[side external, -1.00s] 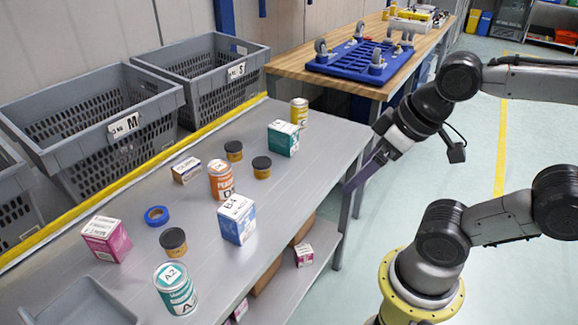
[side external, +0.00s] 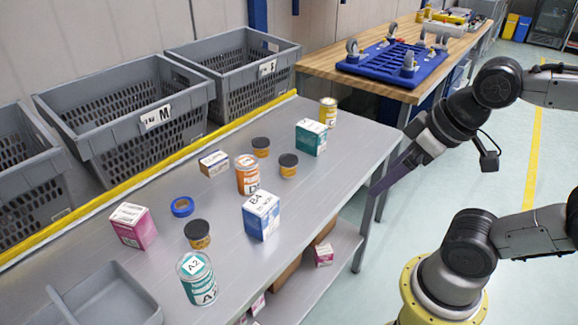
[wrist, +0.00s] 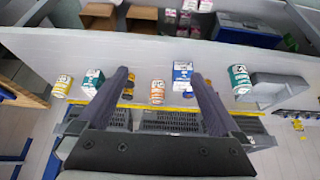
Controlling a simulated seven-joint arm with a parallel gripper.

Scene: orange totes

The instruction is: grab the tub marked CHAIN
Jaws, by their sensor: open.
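Three small amber tubs with black lids stand on the grey bench: a back tub (side external: 261,147), a middle tub (side external: 288,166) right of the orange can, and a front tub (side external: 197,234) near the blue tape roll. Their labels are too small to read, so I cannot tell which is marked CHAIN. My gripper (side external: 375,190) is at the bench's right edge, apart from all the tubs. In the wrist view my gripper (wrist: 158,76) has its two fingers spread wide with nothing held. There the fingers partly hide the small items behind them.
The orange can (side external: 247,175), B4 box (side external: 262,216), teal box (side external: 311,138), yellow can (side external: 328,112) and A2 can (side external: 197,278) stand near the tubs. A pink box (side external: 133,226) and grey tray (side external: 105,300) are at left. Grey crates (side external: 130,110) line the back.

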